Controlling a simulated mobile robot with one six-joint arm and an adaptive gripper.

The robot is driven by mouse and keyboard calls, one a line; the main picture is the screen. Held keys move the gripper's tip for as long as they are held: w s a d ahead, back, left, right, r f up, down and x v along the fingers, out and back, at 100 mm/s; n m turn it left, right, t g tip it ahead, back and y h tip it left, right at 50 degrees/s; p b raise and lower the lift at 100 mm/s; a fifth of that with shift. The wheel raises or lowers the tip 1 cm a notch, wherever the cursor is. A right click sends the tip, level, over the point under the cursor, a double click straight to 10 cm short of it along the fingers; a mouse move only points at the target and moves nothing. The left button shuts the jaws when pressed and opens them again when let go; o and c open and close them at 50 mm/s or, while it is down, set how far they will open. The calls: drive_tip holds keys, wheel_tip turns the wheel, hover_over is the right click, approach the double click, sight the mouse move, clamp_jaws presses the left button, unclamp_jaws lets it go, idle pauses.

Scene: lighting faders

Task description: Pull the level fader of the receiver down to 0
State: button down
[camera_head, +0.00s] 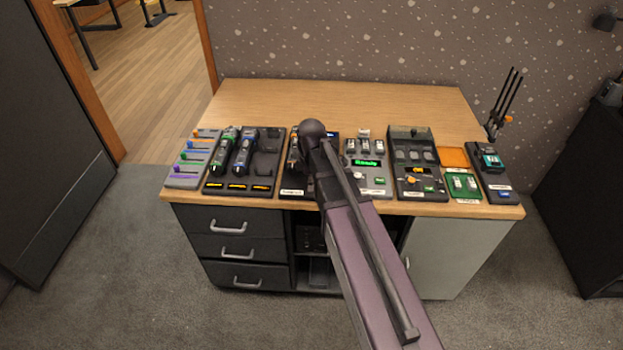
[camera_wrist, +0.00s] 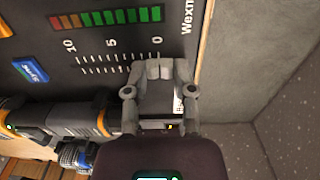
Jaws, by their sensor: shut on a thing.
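The receiver (camera_wrist: 205,50) is a dark panel with a printed fader scale (camera_wrist: 110,55) marked 10, 5 and 0, seen turned in the wrist view. A row of red to green level lights (camera_wrist: 105,17) runs along the scale. My gripper (camera_wrist: 160,68) is shut at the 0 end of the scale, its fingertips close together. The fader knob is hidden between the fingertips. In the head view the receiver (camera_head: 292,182) stands near the front of the desk, mostly covered by my arm, and my fingertips are hidden there.
A wooden desk (camera_head: 370,95) carries several devices in a row. Left of the receiver is a charger (camera_head: 262,150) with handheld microphones; right is a panel with a green display (camera_head: 366,163). A thing with an orange ring (camera_wrist: 103,118) lies close beside my gripper. The desk's back is clear.

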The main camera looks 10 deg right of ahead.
drive_tip(key=shift+s, duration=0.25)
drive_tip(key=shift+c, duration=2.2)
unclamp_jaws()
drive_tip(key=shift+w, duration=0.1)
